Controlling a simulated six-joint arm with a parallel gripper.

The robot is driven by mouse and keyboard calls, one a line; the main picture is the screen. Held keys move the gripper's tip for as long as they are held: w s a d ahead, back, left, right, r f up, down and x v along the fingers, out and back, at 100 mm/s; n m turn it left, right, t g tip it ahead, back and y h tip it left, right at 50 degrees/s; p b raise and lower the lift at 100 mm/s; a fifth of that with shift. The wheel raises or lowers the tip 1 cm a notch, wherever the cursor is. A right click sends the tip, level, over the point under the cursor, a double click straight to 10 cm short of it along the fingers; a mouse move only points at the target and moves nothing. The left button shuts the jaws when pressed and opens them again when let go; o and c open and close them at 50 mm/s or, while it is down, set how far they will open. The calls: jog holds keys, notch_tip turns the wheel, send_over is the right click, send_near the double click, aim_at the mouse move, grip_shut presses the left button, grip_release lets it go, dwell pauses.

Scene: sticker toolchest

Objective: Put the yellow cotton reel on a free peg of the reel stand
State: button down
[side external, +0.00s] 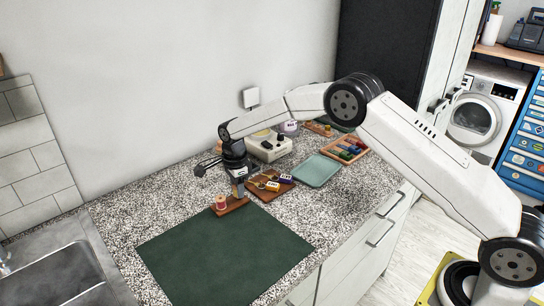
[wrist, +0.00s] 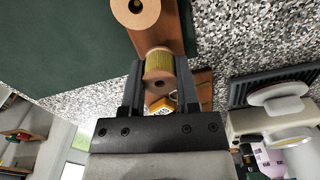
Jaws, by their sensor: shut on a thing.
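The yellow cotton reel (wrist: 158,67) is between the two fingers of my gripper (wrist: 160,72), which is shut on it. In the side view my gripper (side external: 239,195) points down at the right end of the reel stand (side external: 232,207), a narrow wooden bar. A reddish-pink reel (side external: 221,203) stands upright at the stand's left end; its round wooden top also shows in the wrist view (wrist: 136,10). The stand (wrist: 178,22) runs behind the yellow reel in the wrist view. I cannot tell whether the yellow reel is above a peg or around it; no bare peg shows clearly.
A green mat (side external: 225,255) lies in front of the stand. A wooden tray (side external: 270,193) with small boxes is close to the right of my gripper. A sewing machine (side external: 269,146), a teal tray (side external: 316,172) and a box of coloured reels (side external: 346,149) lie farther right.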

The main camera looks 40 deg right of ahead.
jog(key=shift+f, duration=0.6)
dwell(0.4)
jog(key=shift+c, duration=1.3)
grip_release()
jog(key=shift+r, duration=3.9)
